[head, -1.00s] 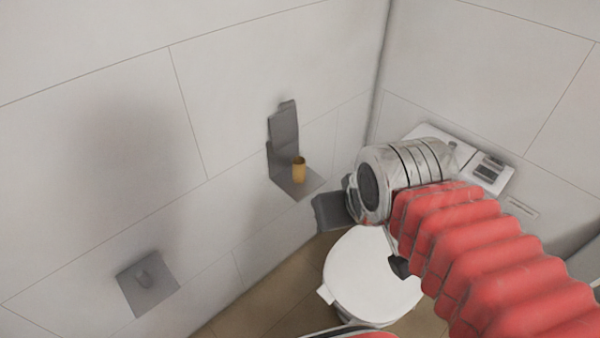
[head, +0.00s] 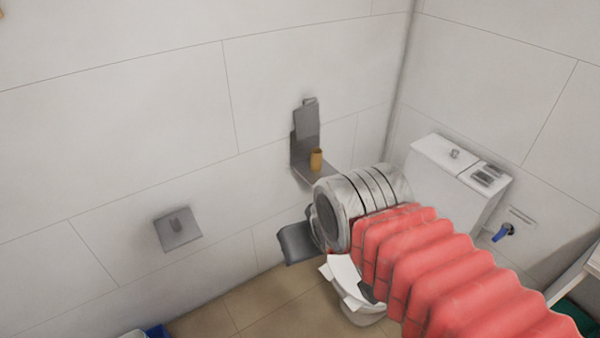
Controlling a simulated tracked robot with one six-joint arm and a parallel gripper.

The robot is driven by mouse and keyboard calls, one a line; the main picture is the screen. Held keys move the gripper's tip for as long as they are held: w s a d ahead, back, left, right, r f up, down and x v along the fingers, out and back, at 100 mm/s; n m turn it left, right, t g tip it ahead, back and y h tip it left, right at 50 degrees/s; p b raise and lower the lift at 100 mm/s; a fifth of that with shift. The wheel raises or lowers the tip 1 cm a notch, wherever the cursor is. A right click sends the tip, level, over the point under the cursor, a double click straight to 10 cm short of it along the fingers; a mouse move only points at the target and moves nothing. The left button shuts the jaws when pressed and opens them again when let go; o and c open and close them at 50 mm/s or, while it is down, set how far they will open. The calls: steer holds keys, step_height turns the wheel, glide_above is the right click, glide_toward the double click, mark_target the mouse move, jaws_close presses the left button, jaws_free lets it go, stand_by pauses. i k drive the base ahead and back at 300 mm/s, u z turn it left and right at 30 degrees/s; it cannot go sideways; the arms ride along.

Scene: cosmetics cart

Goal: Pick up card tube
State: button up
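The card tube (head: 316,158) is a small yellow-brown cylinder. It stands upright on the small ledge of a grey wall bracket (head: 307,122), left of the room corner. My gripper (head: 297,243) shows as a dark grey block at the end of my silver wrist and red-sleeved arm. In the picture it is below and slightly left of the tube, apart from it. Most of the gripper is hidden behind the wrist, so its opening does not show. My wrist covers part of the ledge's right side.
A white toilet (head: 352,299) stands below my arm, partly covered by it. Its cistern (head: 443,172) is against the right wall, near a blue-handled valve (head: 503,232). A grey square plate (head: 178,229) is on the left wall. A blue object (head: 155,331) shows at the bottom left.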

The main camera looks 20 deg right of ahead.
mark_target(316, 152)
steer(key=u, duration=0.25)
steer(key=k, duration=0.65)
steer(key=u, duration=0.45)
steer(key=i, duration=1.6)
steer(key=z, duration=0.6)
steer(key=i, duration=0.5)
steer(key=z, duration=0.35)
